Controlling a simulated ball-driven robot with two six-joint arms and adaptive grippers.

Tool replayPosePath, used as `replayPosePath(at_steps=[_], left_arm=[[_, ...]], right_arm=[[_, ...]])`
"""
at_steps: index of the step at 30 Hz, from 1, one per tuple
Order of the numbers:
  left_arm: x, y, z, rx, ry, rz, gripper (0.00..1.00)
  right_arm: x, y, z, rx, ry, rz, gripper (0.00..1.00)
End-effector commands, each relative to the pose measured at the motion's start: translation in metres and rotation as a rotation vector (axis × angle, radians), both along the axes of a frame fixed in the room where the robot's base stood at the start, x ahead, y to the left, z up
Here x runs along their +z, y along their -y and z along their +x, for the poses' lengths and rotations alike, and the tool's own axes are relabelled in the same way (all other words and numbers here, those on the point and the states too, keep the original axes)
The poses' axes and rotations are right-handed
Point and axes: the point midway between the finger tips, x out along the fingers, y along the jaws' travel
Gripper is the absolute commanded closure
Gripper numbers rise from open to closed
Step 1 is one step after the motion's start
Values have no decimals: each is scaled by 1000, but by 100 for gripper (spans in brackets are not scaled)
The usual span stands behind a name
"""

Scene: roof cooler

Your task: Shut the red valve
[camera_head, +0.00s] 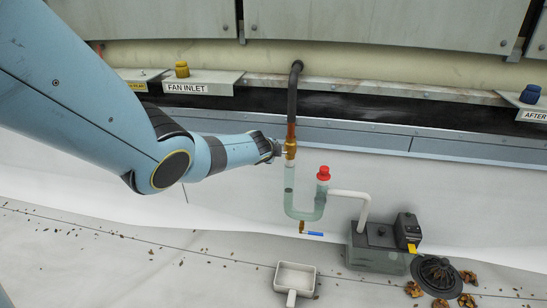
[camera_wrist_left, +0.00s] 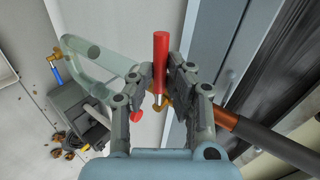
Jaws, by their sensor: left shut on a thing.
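The red valve's lever (camera_wrist_left: 160,52) stands between the fingers of my left gripper (camera_wrist_left: 164,78) in the left wrist view, and the gripper is shut on it. The lever lies at an angle to the pipe line there. The brass valve body (camera_head: 290,148) sits on the upright pipe in the head view, and it also shows in part behind the fingers in the wrist view. My left gripper (camera_head: 276,150) reaches it from the left in the head view, where the lever is hidden. My right gripper is not in view.
Below the valve hangs a clear U-shaped trap (camera_head: 302,213) with a red cap (camera_head: 323,173) and a blue-handled drain valve (camera_head: 315,234). A grey pump box (camera_head: 375,250), a white scoop (camera_head: 295,277) and a drain (camera_head: 437,272) with leaves lie to the right and below.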

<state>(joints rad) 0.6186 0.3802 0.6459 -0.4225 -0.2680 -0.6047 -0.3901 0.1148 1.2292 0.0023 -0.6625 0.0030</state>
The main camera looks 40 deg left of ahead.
Motion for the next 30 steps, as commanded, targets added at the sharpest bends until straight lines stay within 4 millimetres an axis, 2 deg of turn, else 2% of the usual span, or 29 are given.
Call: replayPosePath(at_steps=[1,21,22,24,27,30], left_arm=[[-2,4,0,-2,-10,8,100],[1,5,0,-1,-38,52,100],[1,5,0,-1,-38,52,84],[1,5,0,-1,-38,52,74],[2,4,0,0,-38,53,63],[3,3,0,1,-37,54,63]], right_arm=[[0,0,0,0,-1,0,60],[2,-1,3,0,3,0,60],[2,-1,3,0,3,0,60],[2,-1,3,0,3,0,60],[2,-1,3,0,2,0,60],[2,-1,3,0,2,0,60]])
